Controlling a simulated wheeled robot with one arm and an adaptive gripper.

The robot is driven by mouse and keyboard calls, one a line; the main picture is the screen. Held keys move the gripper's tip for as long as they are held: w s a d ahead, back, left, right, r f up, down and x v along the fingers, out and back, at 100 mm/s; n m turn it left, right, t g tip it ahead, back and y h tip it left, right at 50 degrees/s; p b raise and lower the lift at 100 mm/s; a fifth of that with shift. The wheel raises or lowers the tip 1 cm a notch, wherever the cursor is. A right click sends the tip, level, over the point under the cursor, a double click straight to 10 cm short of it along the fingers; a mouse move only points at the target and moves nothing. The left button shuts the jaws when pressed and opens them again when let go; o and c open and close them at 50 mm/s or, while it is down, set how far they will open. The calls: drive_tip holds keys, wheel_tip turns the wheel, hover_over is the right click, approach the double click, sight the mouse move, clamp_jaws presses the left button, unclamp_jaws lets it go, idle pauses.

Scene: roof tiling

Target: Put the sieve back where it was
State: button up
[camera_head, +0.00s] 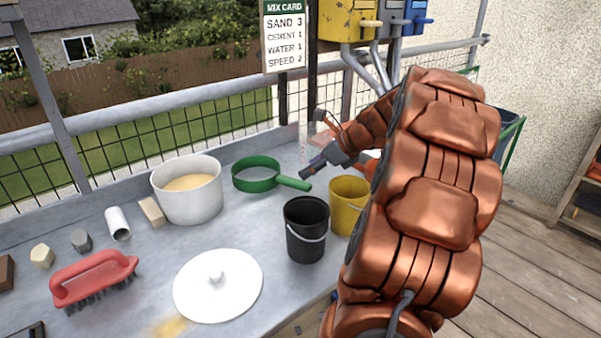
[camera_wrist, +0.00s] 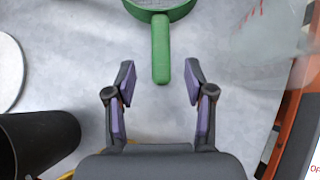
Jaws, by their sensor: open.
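The green sieve (camera_head: 257,177) lies on the grey metal bench, to the right of the white pot, with its handle pointing right and toward the camera. In the wrist view the sieve's handle (camera_wrist: 161,50) points down toward my gripper (camera_wrist: 158,82). My gripper (camera_head: 309,172) is open and empty. Its fingertips are on either side of the line of the handle, near the handle's end. In the head view the fingers are close to the handle end. I cannot tell their exact height above the bench.
A white pot (camera_head: 189,200) of sand-coloured material stands left of the sieve. A black bucket (camera_head: 306,236) and a yellow bucket (camera_head: 347,195) stand in front. A white lid (camera_head: 218,288) and a red brush (camera_head: 92,274) lie nearer. An orange-framed item (camera_wrist: 290,100) is close on the right.

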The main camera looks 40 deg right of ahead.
drive_tip(key=shift+v, duration=1.25)
drive_tip(key=shift+r, duration=0.1)
